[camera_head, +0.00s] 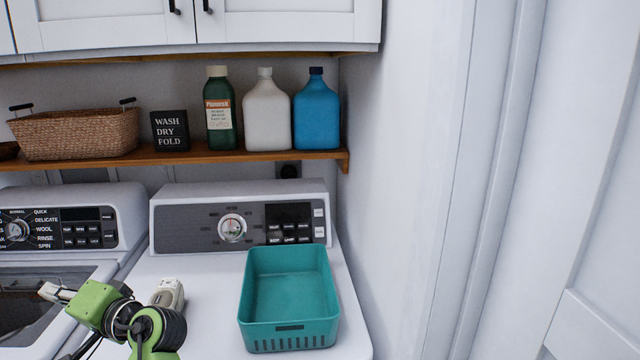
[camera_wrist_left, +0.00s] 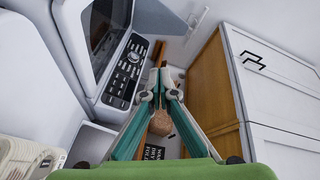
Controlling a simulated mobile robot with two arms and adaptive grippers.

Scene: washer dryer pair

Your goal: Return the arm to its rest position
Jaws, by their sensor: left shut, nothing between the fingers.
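My left arm comes in from the lower left of the head view, in front of the washer and dryer tops. Its left gripper (camera_head: 48,291) points left, over the front of the washer. In the left wrist view the two teal fingers of the gripper (camera_wrist_left: 161,72) come together at the tips, with nothing between them. My right gripper is in neither view.
An empty teal bin (camera_head: 290,285) sits on the dryer top. A pale object (camera_head: 168,294) is partly behind my arm. The wooden shelf (camera_head: 255,156) holds a wicker basket (camera_head: 80,133), a sign (camera_head: 169,130) and bottles (camera_head: 267,112) below white cabinets (camera_head: 285,22). A wall stands right.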

